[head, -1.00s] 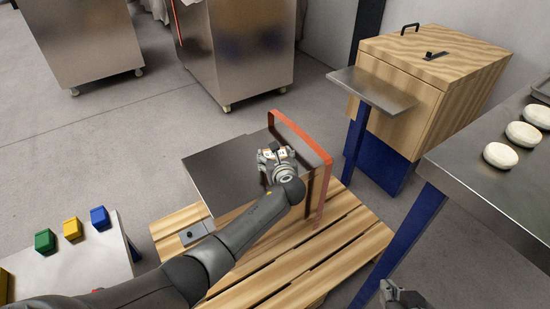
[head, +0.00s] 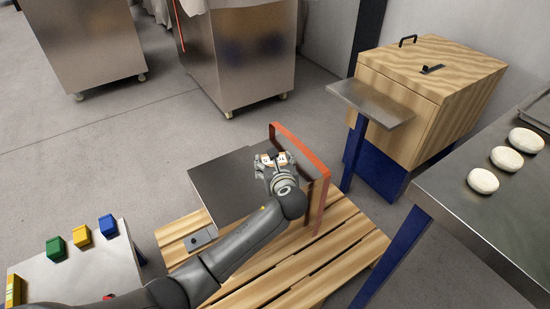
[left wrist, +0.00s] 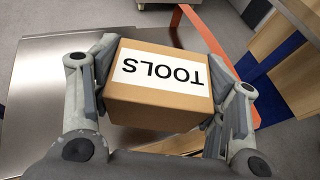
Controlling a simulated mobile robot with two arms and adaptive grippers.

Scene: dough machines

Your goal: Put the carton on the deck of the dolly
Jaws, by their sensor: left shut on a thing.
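The carton (left wrist: 158,100) is a brown box with a white label reading TOOLS, upside down in the left wrist view. My left gripper (head: 273,164) is shut on it, one finger on each side. In the head view the carton is mostly hidden by the gripper. The dolly has a dark flat deck (head: 220,186) and an orange-red upright handle (head: 325,185). The gripper and carton are over the deck's right part, near the handle. I cannot tell whether the carton touches the deck. My right gripper is out of view.
A wooden slatted pallet (head: 310,262) lies beside and below the dolly. A small table (head: 75,278) with coloured blocks stands at left. A wooden cabinet (head: 440,85) with a metal shelf and a steel table (head: 450,205) with dough pieces are at right.

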